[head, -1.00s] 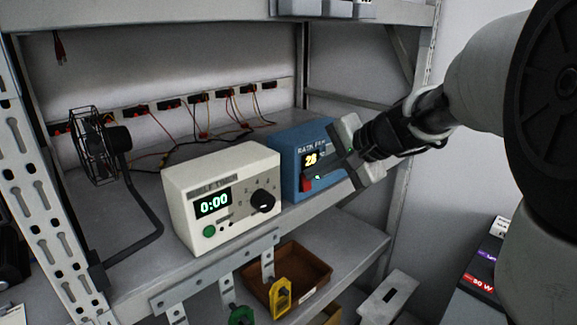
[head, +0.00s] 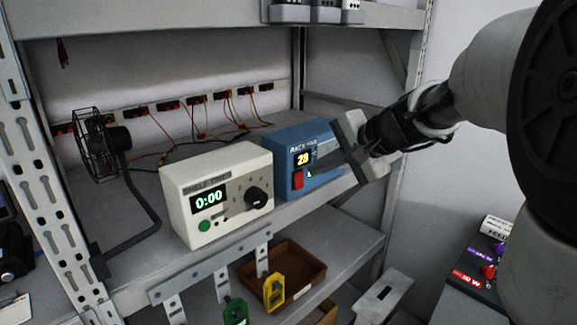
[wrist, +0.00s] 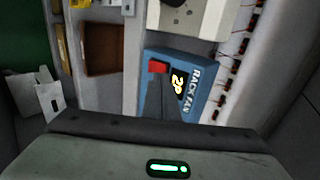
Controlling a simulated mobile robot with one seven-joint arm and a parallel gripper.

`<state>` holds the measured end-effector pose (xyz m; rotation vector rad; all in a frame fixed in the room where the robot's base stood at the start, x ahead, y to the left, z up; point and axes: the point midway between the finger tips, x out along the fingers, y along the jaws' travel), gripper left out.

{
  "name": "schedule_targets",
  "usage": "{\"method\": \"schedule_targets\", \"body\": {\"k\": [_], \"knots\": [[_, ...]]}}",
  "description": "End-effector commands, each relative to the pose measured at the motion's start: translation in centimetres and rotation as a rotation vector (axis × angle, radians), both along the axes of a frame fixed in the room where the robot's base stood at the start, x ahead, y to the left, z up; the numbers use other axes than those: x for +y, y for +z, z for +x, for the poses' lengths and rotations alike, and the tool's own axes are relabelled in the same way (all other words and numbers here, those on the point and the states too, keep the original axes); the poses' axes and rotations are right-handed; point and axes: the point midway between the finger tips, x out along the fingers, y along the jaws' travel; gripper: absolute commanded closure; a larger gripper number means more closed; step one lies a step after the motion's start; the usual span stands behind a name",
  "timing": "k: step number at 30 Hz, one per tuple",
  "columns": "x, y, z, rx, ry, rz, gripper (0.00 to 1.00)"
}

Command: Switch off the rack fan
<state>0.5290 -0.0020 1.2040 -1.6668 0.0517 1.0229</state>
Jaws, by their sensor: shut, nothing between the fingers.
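The switch's position is unclear. A black caged fan (head: 97,143) stands at left.
A white timer (head: 227,225) showing 0:00 stands close left of the blue box. A brown tray (head: 300,262) and yellow and green tags hang or sit below. A perforated post (head: 45,190) stands left; an upper shelf (head: 190,18) runs overhead.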

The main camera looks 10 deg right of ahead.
Motion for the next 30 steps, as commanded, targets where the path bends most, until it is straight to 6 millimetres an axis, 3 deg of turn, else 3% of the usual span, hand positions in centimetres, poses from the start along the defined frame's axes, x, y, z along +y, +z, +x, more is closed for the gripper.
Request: {"method": "schedule_targets", "body": {"k": [1,6,13,30], "knots": [[-0.1,0.0,0.0,0.0,0.001,0.001,1.0],[-1.7,3.9,-2.1,-0.004,0.0,-0.002,1.0],[-3.1,7.1,-4.1,-0.002,0.001,-0.001,1.0],[-3.4,8.3,-5.0,-0.004,0.006,-0.007,1.0]]}}
